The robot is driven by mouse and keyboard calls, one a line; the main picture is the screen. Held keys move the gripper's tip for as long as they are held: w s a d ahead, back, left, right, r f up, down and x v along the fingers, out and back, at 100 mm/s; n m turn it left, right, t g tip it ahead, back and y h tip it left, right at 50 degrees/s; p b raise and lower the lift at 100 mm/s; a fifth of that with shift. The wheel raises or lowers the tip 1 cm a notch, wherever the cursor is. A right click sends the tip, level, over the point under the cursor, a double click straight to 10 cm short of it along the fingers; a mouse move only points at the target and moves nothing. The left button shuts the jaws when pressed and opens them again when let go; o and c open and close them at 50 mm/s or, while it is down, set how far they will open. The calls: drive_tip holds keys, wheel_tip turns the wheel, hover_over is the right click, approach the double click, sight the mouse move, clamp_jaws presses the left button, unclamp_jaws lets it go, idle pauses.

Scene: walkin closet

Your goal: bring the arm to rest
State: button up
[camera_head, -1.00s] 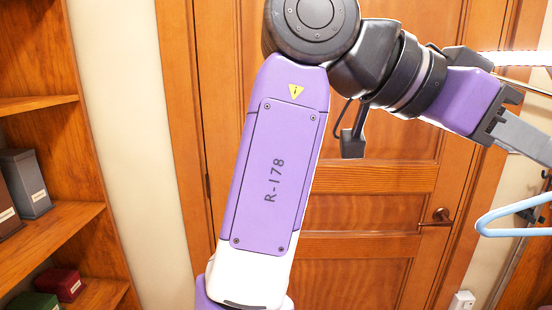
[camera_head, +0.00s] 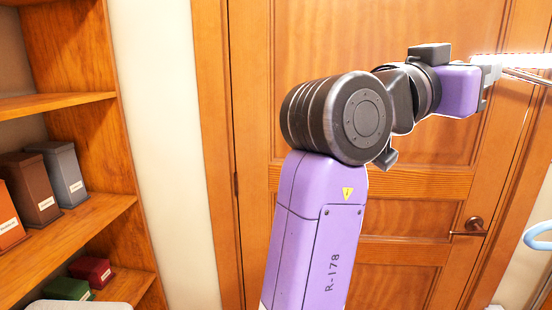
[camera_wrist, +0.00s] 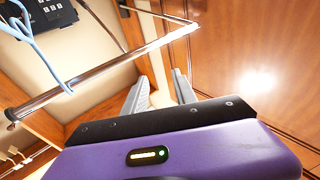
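My gripper (camera_head: 488,72) is at the upper right of the head view, at the end of my purple and black arm, in front of the wooden door. Its fingers are small and overexposed there. In the wrist view my gripper (camera_wrist: 160,80) shows two grey fingers standing apart, with nothing between them. My arm is bent, its lower link upright and its forearm reaching right.
A chrome rail (camera_wrist: 100,72) crosses the wrist view near the fingers. A light blue hanger (camera_wrist: 38,45) shows there and at the head view's right edge (camera_head: 540,236). The wooden door (camera_head: 420,180) stands behind my arm. Shelves (camera_head: 90,225) with boxes are at left.

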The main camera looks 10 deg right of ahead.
drive_tip(key=w+a+f+n+t+y, duration=0.3)
drive_tip(key=a+f+n+t+y, duration=0.3)
drive_tip(key=f+n+t, duration=0.2)
drive_tip(key=w+a+f+n+t+y, duration=0.3)
drive_tip(key=a+f+n+t+y, duration=0.25)
drive_tip(key=f+n+t, duration=0.2)
drive_tip(key=s+a+f+n+y, duration=0.2)
drive_tip(key=s+f+y, duration=0.2)
drive_tip(key=f, duration=0.4)
drive_tip(key=s+a+f+n+y, duration=0.3)
drive_tip(key=s+f+y, duration=0.15)
drive_tip(key=f, duration=0.25)
drive_tip(key=s+d+f+m+g, duration=0.1)
drive_tip(key=s+f+m+g, duration=0.1)
drive_tip(key=s+f, duration=0.4)
drive_tip(key=s+d+f+m+g, duration=0.1)
drive_tip(key=s+f, duration=0.6)
drive_tip(key=s, duration=0.8)
drive_tip(key=s+d+f+m+g+h, duration=0.1)
drive_tip(key=s+d+f+m+g, duration=0.1)
drive_tip(key=s+f, duration=0.4)
drive_tip(key=s+m+g, duration=0.1)
drive_tip(key=s+g, duration=0.1)
drive_tip(key=s, duration=0.2)
drive_tip(key=shift+s+f+m, duration=0.2)
drive_tip(key=shift+f+m, duration=0.05)
drive_tip(key=shift+m, duration=0.1)
drive_tip(key=shift+d+r+g, duration=0.1)
drive_tip(key=shift+r+g, duration=0.05)
drive_tip(key=shift+g, duration=0.1)
